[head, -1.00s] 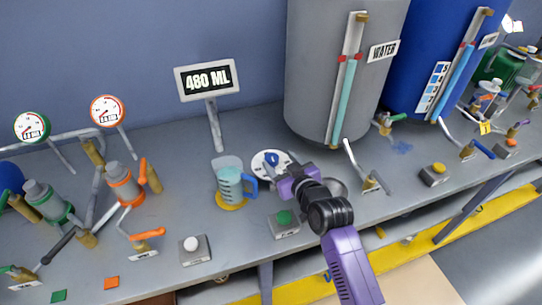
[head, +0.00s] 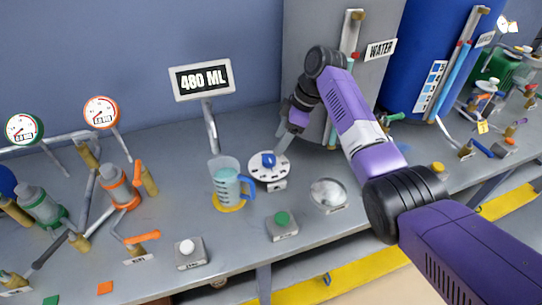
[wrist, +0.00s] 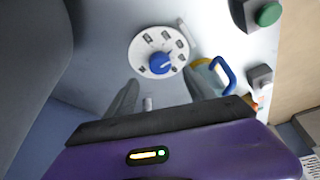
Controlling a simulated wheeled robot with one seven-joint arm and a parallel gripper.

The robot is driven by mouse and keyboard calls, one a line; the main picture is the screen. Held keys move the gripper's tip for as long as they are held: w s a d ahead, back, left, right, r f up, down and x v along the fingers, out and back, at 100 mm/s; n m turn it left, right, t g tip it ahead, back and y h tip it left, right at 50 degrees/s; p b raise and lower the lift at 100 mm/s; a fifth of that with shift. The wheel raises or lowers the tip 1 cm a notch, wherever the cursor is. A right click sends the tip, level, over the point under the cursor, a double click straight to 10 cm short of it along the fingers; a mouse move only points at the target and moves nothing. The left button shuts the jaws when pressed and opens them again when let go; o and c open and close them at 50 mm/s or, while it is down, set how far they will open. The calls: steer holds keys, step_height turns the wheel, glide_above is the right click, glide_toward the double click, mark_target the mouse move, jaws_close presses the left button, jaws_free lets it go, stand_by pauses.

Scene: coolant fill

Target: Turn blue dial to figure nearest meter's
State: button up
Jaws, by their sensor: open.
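The blue dial (head: 268,160) is a blue knob on a round white plate with dark figures, standing on the bench left of the grey tank. It also shows in the wrist view (wrist: 161,63), just beyond my fingertips. The figures are too small to read. The meter (head: 202,80) is a dark display on a post behind the dial and reads 480 ML. My gripper (head: 284,146) is above and behind the dial, pointing down, apart from the knob. In the wrist view its two fingers (wrist: 158,82) are spread with nothing between them.
A jug (head: 225,185) of blue-green liquid stands left of the dial. A green button (head: 282,218) and a round clear-topped piece (head: 328,194) are in front. The grey water tank (head: 300,60) is close behind my gripper. Gauges and valves fill the left.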

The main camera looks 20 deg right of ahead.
mark_target(269, 158)
steer(key=x, duration=0.7)
steer(key=shift+a+f, duration=0.15)
steer(key=shift+f, duration=0.1)
jaws_close()
steer(key=c, duration=1.4)
jaws_free()
steer(key=shift+p, duration=0.3)
